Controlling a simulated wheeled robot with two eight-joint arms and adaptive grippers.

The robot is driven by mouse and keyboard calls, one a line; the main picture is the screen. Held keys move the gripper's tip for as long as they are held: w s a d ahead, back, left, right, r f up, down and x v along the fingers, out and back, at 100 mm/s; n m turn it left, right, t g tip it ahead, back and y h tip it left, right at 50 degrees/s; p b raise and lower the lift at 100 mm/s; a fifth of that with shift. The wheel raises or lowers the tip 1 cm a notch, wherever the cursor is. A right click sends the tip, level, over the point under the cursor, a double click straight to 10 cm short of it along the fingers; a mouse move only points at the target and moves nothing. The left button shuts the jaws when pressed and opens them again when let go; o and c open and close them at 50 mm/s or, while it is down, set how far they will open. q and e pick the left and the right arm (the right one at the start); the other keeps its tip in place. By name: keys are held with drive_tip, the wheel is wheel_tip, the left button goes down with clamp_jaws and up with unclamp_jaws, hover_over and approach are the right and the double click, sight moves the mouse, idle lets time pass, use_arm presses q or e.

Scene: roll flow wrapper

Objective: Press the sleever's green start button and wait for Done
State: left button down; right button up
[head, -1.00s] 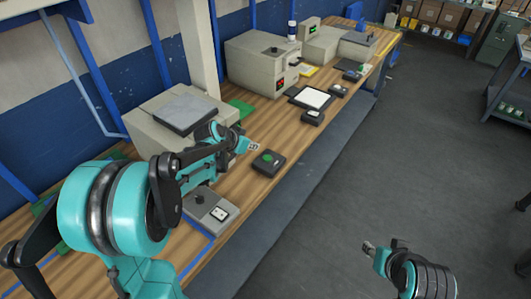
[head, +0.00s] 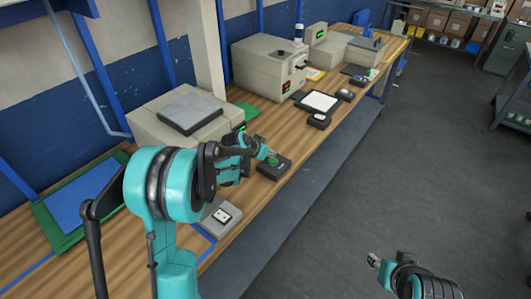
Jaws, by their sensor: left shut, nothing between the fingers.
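A dark button box (head: 278,169) with a green button (head: 272,159) sits near the front edge of the bench. My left gripper (head: 268,154) is shut and empty, with its tips right at the green button; I cannot tell whether they touch it. The tips partly hide the button. Behind it stands a beige machine (head: 155,125) with a grey top plate and a small green display (head: 242,128), partly hidden by my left arm; its text is too small to read. My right gripper (head: 374,261) is over the floor, away from the bench, too small to judge.
Farther along the bench stand another beige machine (head: 262,68), a dark-framed white pad (head: 320,102) and several small dark boxes. A grey box with a white dial (head: 222,216) sits near my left arm. A green-edged blue mat (head: 82,200) lies at left.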

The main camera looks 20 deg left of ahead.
sight(272, 160)
use_arm(q)
drive_tip(key=shift+f+b, duration=0.3)
drive_tip(key=shift+f, duration=0.95)
